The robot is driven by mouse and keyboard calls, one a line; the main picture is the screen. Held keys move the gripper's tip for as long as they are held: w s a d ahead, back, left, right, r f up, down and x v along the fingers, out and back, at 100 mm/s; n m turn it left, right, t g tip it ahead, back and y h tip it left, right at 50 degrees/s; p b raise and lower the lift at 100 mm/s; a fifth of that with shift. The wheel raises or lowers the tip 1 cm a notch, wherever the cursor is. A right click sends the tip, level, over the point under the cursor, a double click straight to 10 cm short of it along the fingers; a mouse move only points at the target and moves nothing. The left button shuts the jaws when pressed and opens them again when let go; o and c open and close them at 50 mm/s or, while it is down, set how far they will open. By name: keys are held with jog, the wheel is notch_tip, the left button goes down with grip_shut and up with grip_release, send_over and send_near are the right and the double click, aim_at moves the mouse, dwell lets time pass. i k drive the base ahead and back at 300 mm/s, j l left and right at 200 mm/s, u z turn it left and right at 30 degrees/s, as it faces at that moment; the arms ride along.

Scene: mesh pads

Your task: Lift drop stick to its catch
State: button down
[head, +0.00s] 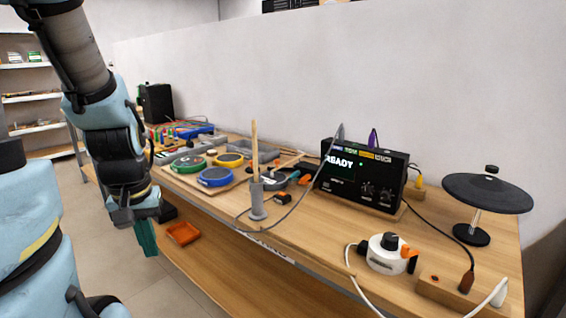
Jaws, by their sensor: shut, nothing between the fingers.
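A light wooden stick (254,145) stands upright near the front edge of the bench, its lower end in a grey cylindrical holder (257,202). I take it for the drop stick; I cannot make out its catch. My gripper (147,245), with teal fingers, hangs at the left, in front of the bench edge and apart from the stick. It is shut and empty.
Green (188,165), blue (215,177) and yellow (229,160) round pads lie left of the stick. A black box reading READY (362,172) stands right, a cable looping near the holder. A black disc on a stand (487,193) and a white dial unit (388,254) are farther right.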

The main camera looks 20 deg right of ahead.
aim_at(277, 162)
jog(key=i+l, duration=0.15)
jog(key=i, duration=0.4)
jog(key=i+l, duration=0.15)
jog(key=i, duration=0.4)
